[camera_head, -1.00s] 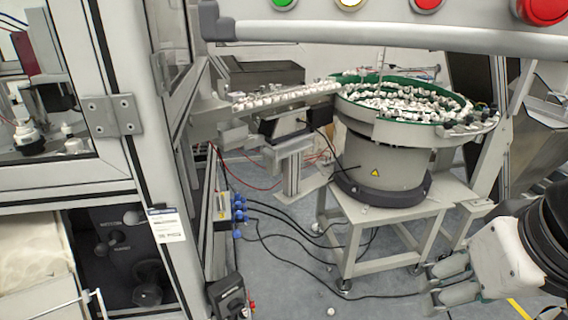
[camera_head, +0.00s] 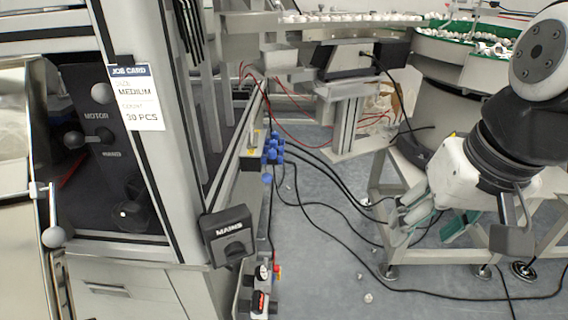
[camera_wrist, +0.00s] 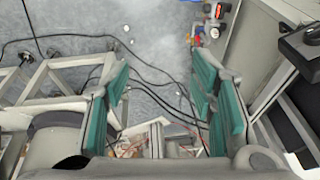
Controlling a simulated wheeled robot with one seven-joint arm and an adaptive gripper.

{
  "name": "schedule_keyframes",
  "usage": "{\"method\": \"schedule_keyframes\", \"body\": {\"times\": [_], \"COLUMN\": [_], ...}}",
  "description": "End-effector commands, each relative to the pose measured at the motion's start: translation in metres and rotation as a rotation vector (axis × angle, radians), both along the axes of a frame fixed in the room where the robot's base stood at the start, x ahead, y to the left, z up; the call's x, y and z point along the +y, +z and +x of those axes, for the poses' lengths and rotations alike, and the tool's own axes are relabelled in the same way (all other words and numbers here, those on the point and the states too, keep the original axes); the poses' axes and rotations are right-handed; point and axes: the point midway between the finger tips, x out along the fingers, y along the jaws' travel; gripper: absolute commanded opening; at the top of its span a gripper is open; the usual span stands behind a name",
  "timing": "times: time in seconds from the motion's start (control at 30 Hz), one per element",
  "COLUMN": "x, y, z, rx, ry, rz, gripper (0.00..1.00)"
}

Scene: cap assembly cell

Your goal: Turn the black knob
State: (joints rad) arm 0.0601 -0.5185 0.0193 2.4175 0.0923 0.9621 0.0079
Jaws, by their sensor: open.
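A dark switch box marked MAINS, with a black knob (camera_head: 234,249) on its front, is mounted on the corner post of the machine frame. A dark box with a black part (camera_wrist: 312,36) at the right edge of the wrist view looks like the same switch. My gripper (camera_head: 408,218) is to the right of the switch, apart from it, above the floor. In the wrist view my gripper (camera_wrist: 160,90) has its green-padded fingers wide apart with nothing between them.
A job card (camera_head: 137,98) hangs on the post. Blue connectors (camera_head: 272,150) and black cables (camera_head: 318,190) are behind the switch. A small switch unit (camera_head: 262,285) is below it. The feeder stand (camera_head: 385,235) is beside my arm. Grey floor lies between post and stand.

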Motion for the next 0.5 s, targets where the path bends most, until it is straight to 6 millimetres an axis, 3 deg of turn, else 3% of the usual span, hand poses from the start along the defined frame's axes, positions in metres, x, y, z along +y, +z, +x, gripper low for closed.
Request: {"method": "schedule_keyframes", "body": {"times": [0.03, 0.1, 0.5], "x": [0.001, 0.003, 0.012], "y": [-0.026, -0.050, -0.141], "z": [0.012, 0.026, 0.095], "rx": [0.035, 0.090, 0.421], "ry": [-0.017, -0.043, -0.215], "rz": [0.018, 0.050, 0.273], "gripper": [0.51, 0.51, 0.51]}}
